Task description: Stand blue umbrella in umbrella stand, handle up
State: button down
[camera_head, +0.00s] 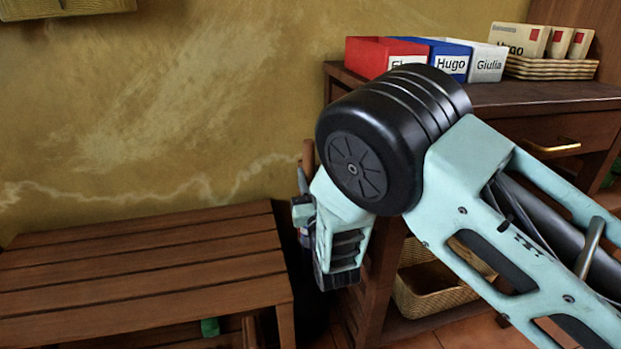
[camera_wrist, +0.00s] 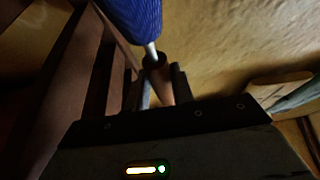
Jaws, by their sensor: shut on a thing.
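The blue umbrella shows in the wrist view, with its blue canopy (camera_wrist: 134,18) at the top and a short metal shaft leading to a brown wooden handle (camera_wrist: 158,72). My gripper (camera_wrist: 162,88) is shut around the handle. In the head view my gripper (camera_head: 304,188) is mostly hidden behind my arm, and the brown handle end (camera_head: 308,154) sticks up above it.
A slatted wooden bench (camera_head: 140,265) stands at left against the yellow wall. A wooden cabinet (camera_head: 530,97) at right carries red (camera_head: 370,55), blue (camera_head: 448,60) and white (camera_head: 487,63) boxes and a letter basket (camera_head: 552,68). A wicker basket (camera_head: 425,300) sits below.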

jog(key=c, duration=1.1)
grip_release()
jog(key=shift+s, duration=0.1)
jog(key=p+v, duration=0.3)
jog(key=v, duration=1.4)
jog(key=shift+s+f, duration=0.1)
